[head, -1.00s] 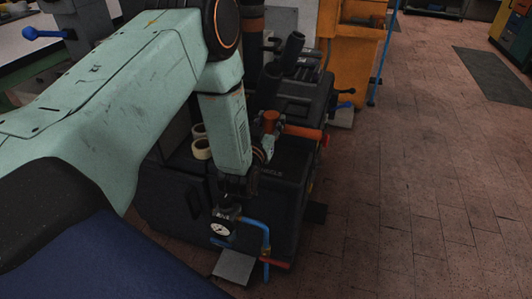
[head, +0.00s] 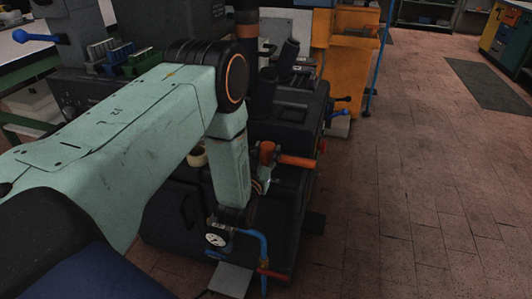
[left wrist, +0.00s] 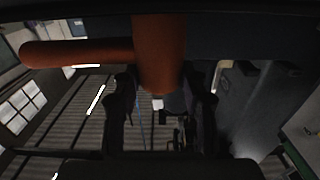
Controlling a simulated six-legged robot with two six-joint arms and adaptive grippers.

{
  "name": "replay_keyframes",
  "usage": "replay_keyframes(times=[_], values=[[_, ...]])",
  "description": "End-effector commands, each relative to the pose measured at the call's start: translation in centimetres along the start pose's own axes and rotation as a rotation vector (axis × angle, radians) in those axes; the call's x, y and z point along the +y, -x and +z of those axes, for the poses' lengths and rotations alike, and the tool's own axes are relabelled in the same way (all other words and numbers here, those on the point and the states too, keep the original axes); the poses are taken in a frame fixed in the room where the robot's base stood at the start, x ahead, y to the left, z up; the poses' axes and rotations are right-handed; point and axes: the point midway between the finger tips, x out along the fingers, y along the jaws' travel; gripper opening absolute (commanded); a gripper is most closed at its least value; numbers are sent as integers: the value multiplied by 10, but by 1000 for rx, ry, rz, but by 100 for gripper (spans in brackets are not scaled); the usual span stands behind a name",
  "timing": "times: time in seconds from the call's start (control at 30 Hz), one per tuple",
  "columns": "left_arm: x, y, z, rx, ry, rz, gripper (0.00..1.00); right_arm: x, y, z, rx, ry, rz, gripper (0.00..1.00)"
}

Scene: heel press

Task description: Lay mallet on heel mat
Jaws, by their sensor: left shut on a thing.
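The mallet (head: 297,161) is orange-red, with one part upright and a bar reaching right from it, over the dark press in the head view. In the left wrist view the mallet (left wrist: 160,55) fills the top middle, its bar running left. My left gripper (left wrist: 163,100) is shut on the mallet, one dark finger on each side of its thick part. I cannot pick out the heel mat for certain. My right gripper is not in view.
The black press (head: 290,205) stands below the mallet. A cream tape roll (head: 197,158) sits beside my forearm. A gauge (head: 216,240) and blue pipe (head: 257,240) are at the press front. Blue-knobbed levers (head: 343,99) stick out right. Open tiled floor lies right.

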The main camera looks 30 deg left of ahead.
Motion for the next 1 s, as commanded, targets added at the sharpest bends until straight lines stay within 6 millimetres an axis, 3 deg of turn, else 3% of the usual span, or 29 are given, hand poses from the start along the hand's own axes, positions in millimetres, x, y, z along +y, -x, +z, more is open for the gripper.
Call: replay_keyframes(times=[0.07, 0.1, 0.33, 0.7, 1.0], values=[[0, -1, 1, 5, 1, 0, 0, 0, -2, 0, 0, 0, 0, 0], [0, 0, 2, 0, 0, 0, 46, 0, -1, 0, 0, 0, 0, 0], [0, 0, 2, 0, 0, 0, 65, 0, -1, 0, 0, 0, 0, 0], [0, 0, -2, 0, 0, 0, 65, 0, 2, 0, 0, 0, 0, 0], [1, 55, -2, -6, -2, 3, 65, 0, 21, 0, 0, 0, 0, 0]])
